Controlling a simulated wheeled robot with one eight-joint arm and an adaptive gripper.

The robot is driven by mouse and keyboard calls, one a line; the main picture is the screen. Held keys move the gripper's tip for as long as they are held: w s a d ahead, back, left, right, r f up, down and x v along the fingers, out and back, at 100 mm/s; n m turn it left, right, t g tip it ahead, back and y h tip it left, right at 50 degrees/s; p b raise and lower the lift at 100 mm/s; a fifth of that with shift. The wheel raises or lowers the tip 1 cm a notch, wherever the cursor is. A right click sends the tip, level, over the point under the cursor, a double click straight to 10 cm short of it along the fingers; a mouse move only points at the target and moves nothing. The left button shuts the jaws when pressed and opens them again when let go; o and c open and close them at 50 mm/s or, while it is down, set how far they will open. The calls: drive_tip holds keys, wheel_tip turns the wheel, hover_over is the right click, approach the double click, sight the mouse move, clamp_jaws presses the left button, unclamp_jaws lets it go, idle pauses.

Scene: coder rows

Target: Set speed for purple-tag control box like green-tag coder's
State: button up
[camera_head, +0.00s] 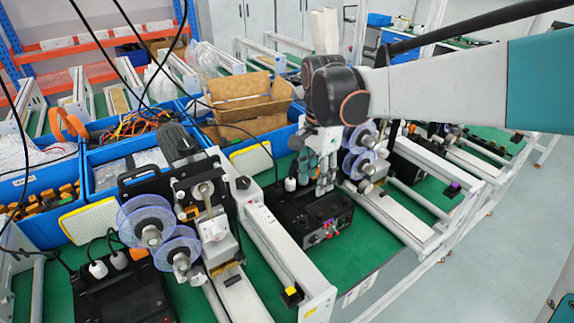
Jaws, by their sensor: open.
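A purple tag (453,189) sits on the front end of the conveyor of the middle coder (362,155), which has translucent blue reels. A black control box (310,218) stands on the green bench just left of that conveyor, with connectors and a red switch on its front. My gripper (324,187) is open and points down over the back part of this box. Its fingers hide part of the box top, and I cannot tell whether they touch it. I cannot make out a green tag or any dial setting.
A nearer coder (160,235) stands at left, its conveyor end bearing a yellow tag (291,294). Another black control box (125,292) is at lower left. Blue bins (45,192) and a cardboard box (245,98) are behind.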

sight(303, 218)
drive_tip(key=shift+n, duration=0.4)
drive_tip(key=f+b, duration=0.1)
drive_tip(key=f, duration=0.4)
drive_tip(key=w+a+f+b, duration=0.1)
drive_tip(key=f+b, duration=0.1)
drive_tip(key=f, duration=0.3)
drive_tip(key=a+f+b, duration=0.1)
drive_tip(key=f, duration=0.4)
drive_tip(key=shift+w+a+b, duration=0.15)
drive_tip(key=shift+a+b, duration=0.1)
drive_tip(key=shift+b, duration=0.1)
clamp_jaws()
